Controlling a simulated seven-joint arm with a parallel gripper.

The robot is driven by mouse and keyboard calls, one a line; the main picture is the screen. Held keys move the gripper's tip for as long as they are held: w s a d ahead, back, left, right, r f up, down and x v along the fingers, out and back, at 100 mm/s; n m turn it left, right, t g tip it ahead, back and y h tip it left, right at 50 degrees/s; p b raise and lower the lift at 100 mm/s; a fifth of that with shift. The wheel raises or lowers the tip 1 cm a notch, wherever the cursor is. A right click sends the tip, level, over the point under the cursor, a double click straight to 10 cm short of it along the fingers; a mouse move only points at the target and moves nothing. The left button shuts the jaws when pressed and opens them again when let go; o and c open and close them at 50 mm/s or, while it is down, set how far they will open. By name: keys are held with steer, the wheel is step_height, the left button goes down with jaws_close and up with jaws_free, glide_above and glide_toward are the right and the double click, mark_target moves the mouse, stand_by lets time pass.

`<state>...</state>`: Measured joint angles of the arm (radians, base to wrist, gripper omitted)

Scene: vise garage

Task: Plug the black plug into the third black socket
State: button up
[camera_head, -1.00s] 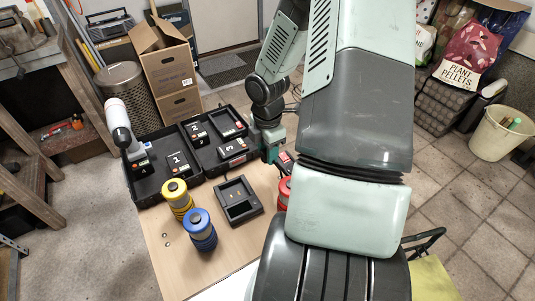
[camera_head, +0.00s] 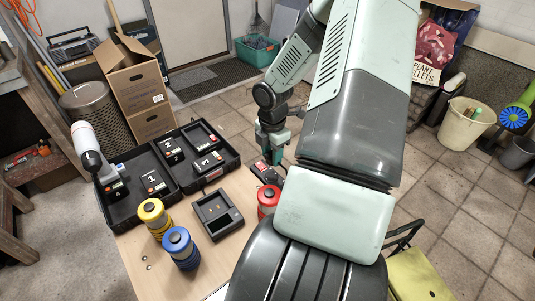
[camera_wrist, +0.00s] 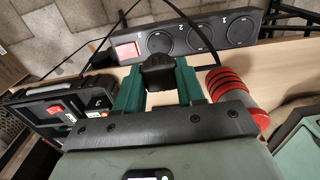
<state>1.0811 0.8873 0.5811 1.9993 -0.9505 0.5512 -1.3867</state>
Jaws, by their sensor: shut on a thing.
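My gripper (camera_wrist: 160,88) is shut on the black plug (camera_wrist: 158,71), between its two green fingers. In the wrist view the dark power strip (camera_wrist: 182,56) lies just beyond the plug. It has a lit red switch (camera_wrist: 127,51) and a row of round black sockets numbered 1 to 3. In the head view my gripper (camera_head: 274,143) is above the far edge of the table, and the strip (camera_head: 267,172) is partly hidden by my arm.
A red spool (camera_head: 268,200) stands beside the strip; it is right of my fingers in the wrist view (camera_wrist: 232,92). A black open case (camera_head: 222,178) holds numbered batteries. A charger (camera_head: 218,214), a yellow spool (camera_head: 155,217) and a blue spool (camera_head: 180,248) stand on the table (camera_head: 130,245).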

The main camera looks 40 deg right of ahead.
mark_target(271, 176)
steer(key=shift+f, duration=0.1)
steer(key=shift+f, duration=2.8)
steer(key=shift+f, duration=0.6)
steer(key=o, duration=1.1)
steer(key=shift+c, duration=0.2)
step_height(271, 176, up, 10)
steer(key=shift+f, duration=0.25)
steer(key=shift+r, duration=0.65)
